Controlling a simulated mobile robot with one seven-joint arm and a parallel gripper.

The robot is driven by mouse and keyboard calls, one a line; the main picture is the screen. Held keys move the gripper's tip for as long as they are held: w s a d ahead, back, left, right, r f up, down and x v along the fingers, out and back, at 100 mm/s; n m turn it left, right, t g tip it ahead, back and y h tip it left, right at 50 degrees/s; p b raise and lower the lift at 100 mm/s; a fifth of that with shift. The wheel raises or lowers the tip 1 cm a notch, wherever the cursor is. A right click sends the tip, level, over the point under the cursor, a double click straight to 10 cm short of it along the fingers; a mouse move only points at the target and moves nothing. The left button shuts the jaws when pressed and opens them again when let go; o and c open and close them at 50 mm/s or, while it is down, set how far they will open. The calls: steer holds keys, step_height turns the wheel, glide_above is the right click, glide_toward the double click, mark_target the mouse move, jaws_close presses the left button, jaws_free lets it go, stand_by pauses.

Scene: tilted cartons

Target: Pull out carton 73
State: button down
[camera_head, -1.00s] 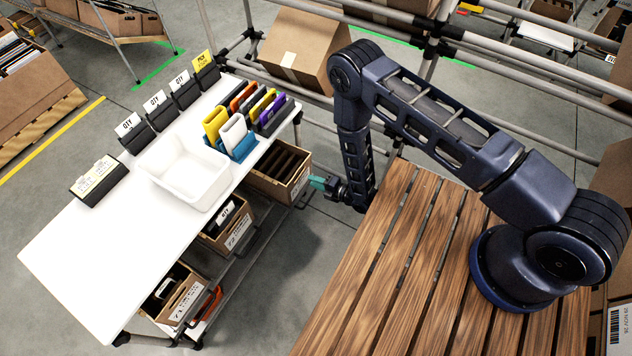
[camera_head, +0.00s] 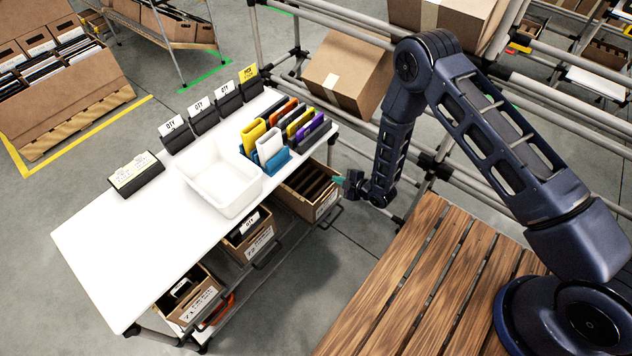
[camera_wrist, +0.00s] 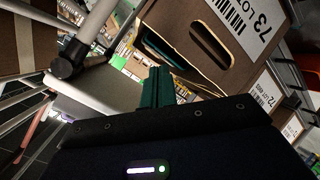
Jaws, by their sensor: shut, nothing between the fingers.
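Carton 73 (camera_head: 326,203) is an open brown carton under the far end of the white table, with dark dividers inside. In the wrist view, carton 73 (camera_wrist: 178,28) is close and tilted, with an oval hand hole and a white "73 LOT" label on its front. My gripper (camera_head: 340,182) is just off the carton's far right corner in the head view. In the wrist view my gripper's green fingers (camera_wrist: 157,88) are together and empty, beside the carton's front. I cannot tell whether they touch it.
Carton 72 (camera_head: 262,243) and carton 71 (camera_head: 198,303) sit nearer along the same rack. The white table (camera_head: 130,245) above holds a white bin (camera_head: 222,208) and coloured holders. A grey rack post (camera_wrist: 92,30) stands left of my fingers. Floor in front of the cartons is clear.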

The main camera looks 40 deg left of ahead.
mark_target(309, 180)
steer(key=m, duration=0.2)
steer(key=a+m+h, duration=0.1)
steer(key=m, duration=0.1)
steer(key=s+a+m+h, duration=0.1)
steer(key=m, duration=0.1)
steer(key=shift+a+f+m, duration=0.2)
steer(key=shift+f+m, duration=0.05)
steer(key=shift+m, duration=0.15)
steer(key=shift+s+a+f+m+h, duration=0.2)
steer(key=shift+a+f+m, duration=0.35)
steer(key=shift+a+f, duration=0.7)
steer(key=shift+s+a+f+m+h, duration=0.1)
steer(key=shift+a+f+m+h, duration=0.15)
steer(key=shift+a+f+m, duration=0.7)
steer(key=shift+s+a+f+m+h, duration=0.15)
steer(key=shift+a+f+m+h, duration=0.1)
steer(key=shift+a+f, duration=1.35)
steer(key=shift+a+r, duration=0.25)
steer(key=shift+r, duration=0.05)
steer(key=d, duration=2.2)
steer(key=shift+d, duration=0.3)
